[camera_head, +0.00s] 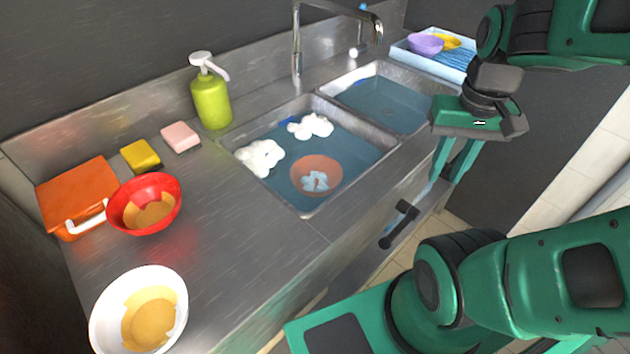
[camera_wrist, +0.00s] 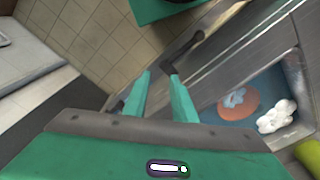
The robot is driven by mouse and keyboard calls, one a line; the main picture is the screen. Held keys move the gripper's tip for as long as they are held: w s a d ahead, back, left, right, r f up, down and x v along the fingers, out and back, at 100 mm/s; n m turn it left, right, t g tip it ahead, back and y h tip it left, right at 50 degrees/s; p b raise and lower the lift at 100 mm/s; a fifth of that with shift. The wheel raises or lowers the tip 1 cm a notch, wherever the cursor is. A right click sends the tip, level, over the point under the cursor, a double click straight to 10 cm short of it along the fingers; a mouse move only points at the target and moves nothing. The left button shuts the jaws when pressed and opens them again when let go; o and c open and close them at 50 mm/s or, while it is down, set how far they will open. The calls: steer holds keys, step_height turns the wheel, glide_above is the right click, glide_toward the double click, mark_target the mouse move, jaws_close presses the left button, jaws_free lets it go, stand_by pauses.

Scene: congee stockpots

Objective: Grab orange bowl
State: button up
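The orange bowl (camera_head: 303,166) sits in the water of the left sink basin, with a pale blue-white patch in its middle. It also shows in the wrist view (camera_wrist: 246,90), at the right. My gripper (camera_head: 445,178) hangs to the right of the basin, out past the counter's front edge and apart from the bowl. In the wrist view its two fingers (camera_wrist: 159,73) are apart with nothing between them. The gripper is open and empty.
White foam (camera_head: 262,157) floats near the bowl. A green soap bottle (camera_head: 211,103) stands behind the basin. A red bowl (camera_head: 126,214), white bowl (camera_head: 103,325) and orange box (camera_head: 75,190) are at left. A black handle (camera_head: 400,225) juts from the counter front.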

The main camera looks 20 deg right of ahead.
steer(key=w+a, duration=0.1)
steer(key=w, duration=0.1)
steer(key=w+a+n+t, duration=0.1)
steer(key=w, duration=0.2)
steer(key=w+a+n, duration=0.1)
steer(key=w, duration=0.1)
steer(key=shift+w+a+r, duration=0.1)
steer(key=shift+w, duration=0.15)
steer(key=w+a+f+n+t, duration=0.1)
steer(key=w+a+n, duration=0.3)
steer(key=w+a, duration=0.4)
steer(key=g+y, duration=0.3)
steer(key=y, duration=0.3)
glide_toward(336, 167)
steer(key=x, duration=0.3)
steer(key=shift+n, duration=0.3)
steer(key=x, duration=0.7)
steer(key=shift+f, duration=0.2)
jaws_close()
